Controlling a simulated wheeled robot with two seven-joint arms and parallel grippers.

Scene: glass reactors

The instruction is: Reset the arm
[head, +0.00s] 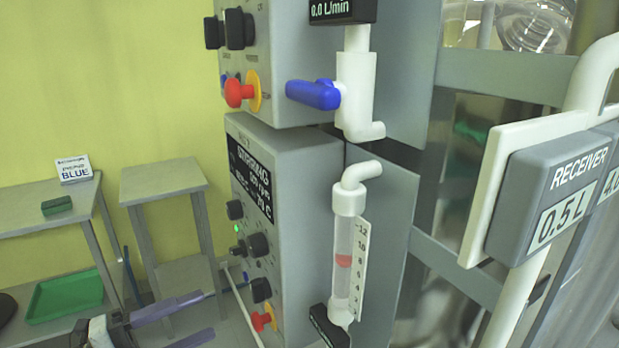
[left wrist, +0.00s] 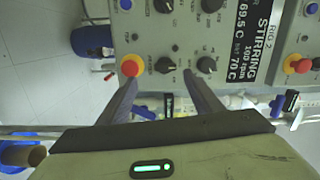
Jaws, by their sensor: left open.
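My left gripper (head: 211,313) is low in the head view, left of the front of the grey stirring control box (head: 312,200). Its two purple-grey fingers are apart, with nothing between them. In the left wrist view the open fingers (left wrist: 161,78) point toward the control panel (left wrist: 205,35), with black knobs and a red stop button (left wrist: 297,64) beyond them. I cannot tell the exact gap to the panel, and I see no contact. My right gripper shows in neither view.
A flowmeter tube (head: 343,250) and a blue valve handle (head: 314,94) stick out from the boxes. The receiver display (head: 545,190) stands at right. A table with a green block (head: 57,205) and a small stool (head: 160,179) stand at left.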

